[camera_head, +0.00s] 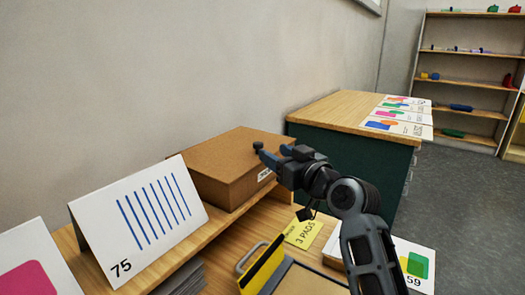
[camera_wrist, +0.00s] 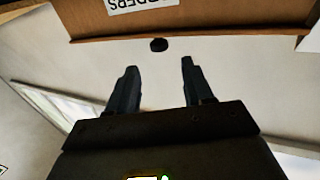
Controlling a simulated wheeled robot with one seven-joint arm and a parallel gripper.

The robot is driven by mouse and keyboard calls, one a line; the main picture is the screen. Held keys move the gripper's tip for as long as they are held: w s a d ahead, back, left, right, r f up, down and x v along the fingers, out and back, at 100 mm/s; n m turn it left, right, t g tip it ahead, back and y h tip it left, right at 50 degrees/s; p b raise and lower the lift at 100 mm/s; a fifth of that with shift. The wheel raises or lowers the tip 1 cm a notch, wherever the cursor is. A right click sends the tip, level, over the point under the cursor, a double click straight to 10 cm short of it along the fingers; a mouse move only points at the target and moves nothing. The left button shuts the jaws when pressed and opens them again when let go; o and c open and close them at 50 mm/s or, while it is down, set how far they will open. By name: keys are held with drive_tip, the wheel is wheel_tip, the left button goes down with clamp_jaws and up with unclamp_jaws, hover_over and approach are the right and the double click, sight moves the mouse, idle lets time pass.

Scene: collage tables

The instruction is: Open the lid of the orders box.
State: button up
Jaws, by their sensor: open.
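The orders box (camera_head: 232,165) is a brown cardboard-like box on the raised wooden shelf against the wall, with its lid down. A small dark knob (camera_head: 258,146) stands at the lid's upper front edge; in the wrist view it is a black dot (camera_wrist: 158,45) beyond my fingertips. The white label (camera_wrist: 140,4) shows upside down and cut off in the wrist view; in the head view my gripper partly covers it. My gripper (camera_head: 272,155) is open and empty beside the knob. Its two fingers (camera_wrist: 157,72) point toward the knob, which lies roughly between their lines, not clearly touching.
A white card marked 75 (camera_head: 140,218) stands left of the box. Below are a yellow note (camera_head: 303,232), a yellow-and-black item with a handle (camera_head: 262,266) and a tray. A dark green table with cards (camera_head: 340,107) stands behind right. Space above the box is clear.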

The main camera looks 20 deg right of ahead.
sight(261, 145)
drive_tip(key=x, duration=0.7)
clamp_jaws()
idle(0.4)
